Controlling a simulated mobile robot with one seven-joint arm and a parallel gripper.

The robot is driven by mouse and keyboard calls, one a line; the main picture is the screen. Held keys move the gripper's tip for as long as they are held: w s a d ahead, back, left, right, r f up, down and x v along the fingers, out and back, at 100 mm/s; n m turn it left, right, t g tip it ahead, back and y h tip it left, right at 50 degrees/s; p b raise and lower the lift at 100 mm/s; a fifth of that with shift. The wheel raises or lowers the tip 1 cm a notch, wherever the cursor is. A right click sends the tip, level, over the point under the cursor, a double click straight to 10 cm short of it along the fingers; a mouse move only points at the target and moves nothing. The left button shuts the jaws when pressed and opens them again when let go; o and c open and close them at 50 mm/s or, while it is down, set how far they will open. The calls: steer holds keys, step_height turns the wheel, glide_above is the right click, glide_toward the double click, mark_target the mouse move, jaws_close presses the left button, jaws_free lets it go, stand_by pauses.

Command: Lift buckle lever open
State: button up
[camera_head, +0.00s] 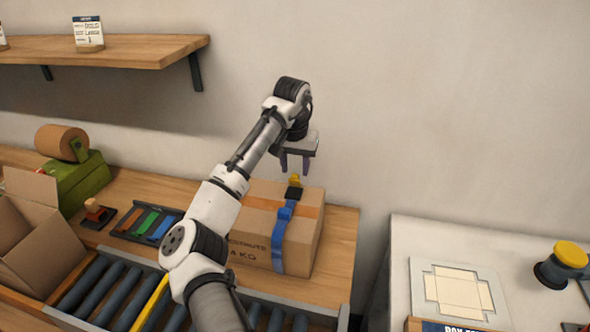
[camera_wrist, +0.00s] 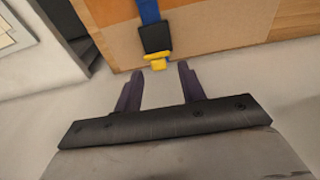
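A brown cardboard box (camera_head: 262,258) stands on the wooden bench, with a blue strap (camera_head: 279,242) around it and an orange band along its top. A black buckle (camera_head: 293,192) with a yellow lever (camera_head: 295,180) sits on the strap at the box top. In the wrist view, the black buckle (camera_wrist: 155,38) and yellow lever (camera_wrist: 157,60) lie just beyond my fingertips. My gripper (camera_head: 294,170) is above the buckle, fingers pointing down. In the wrist view, its two fingers (camera_wrist: 159,68) are apart, with nothing between them. I see no contact with the lever.
A roller conveyor (camera_head: 110,290) runs along the front. An open carton (camera_head: 38,235), a green tape dispenser (camera_head: 75,182), a stamp (camera_head: 97,212) and a tray of coloured strips (camera_head: 150,222) stand left. A white table (camera_head: 440,240) stands right, across a gap.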

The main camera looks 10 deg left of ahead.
mark_target(294, 180)
step_height(294, 180, up, 13)
steer(key=s+b, duration=0.1)
steer(key=shift+s+f+b, duration=0.2)
steer(key=shift+s+b, duration=0.05)
steer(key=shift+b, duration=0.05)
steer(key=shift+s+f, duration=0.1)
steer(key=shift+f, duration=0.05)
